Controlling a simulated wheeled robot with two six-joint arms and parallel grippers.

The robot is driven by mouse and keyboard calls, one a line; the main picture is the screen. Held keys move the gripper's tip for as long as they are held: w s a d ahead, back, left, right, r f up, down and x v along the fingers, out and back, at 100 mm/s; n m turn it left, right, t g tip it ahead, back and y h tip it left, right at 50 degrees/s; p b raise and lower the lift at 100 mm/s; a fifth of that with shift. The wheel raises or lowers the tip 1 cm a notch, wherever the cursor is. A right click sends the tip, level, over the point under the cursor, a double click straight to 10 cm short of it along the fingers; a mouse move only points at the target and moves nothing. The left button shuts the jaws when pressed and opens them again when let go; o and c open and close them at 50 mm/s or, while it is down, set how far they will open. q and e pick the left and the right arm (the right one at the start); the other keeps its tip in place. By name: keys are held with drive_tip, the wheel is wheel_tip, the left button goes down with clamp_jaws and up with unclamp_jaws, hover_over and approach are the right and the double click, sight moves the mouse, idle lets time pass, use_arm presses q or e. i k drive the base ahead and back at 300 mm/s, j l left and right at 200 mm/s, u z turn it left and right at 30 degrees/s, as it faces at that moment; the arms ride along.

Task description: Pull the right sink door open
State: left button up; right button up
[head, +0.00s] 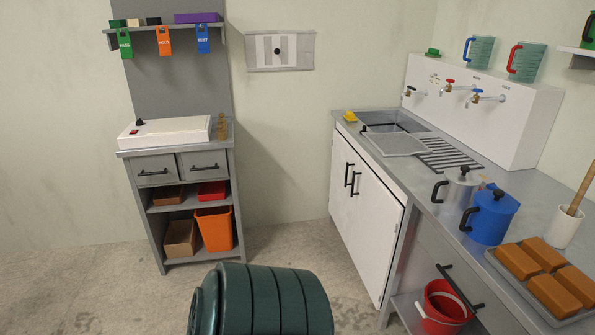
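The sink cabinet has two white doors below the metal counter. The right sink door (378,228) is the one nearer to me and looks shut, lying in line with the left sink door (342,167). Each door has an upright black bar handle near the middle seam. The right door's handle (355,184) stands just beside the left door's handle (348,174). Neither of my grippers shows in the head view, and nothing is seen touching the handles.
Bare floor (320,250) lies before the cabinet. Right of the doors are a drawer handle (459,287) and a red bucket (441,310). A grey workstand (225,160) stands at the left.

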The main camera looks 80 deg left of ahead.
sight(377, 214)
drive_tip(key=k+l+u, duration=0.1)
drive_tip(key=u, duration=1.8)
drive_tip(key=z, duration=0.15)
drive_tip(key=i+j+z, duration=0.3)
drive_tip(key=z, duration=0.15)
drive_tip(key=i+j+z, duration=0.45)
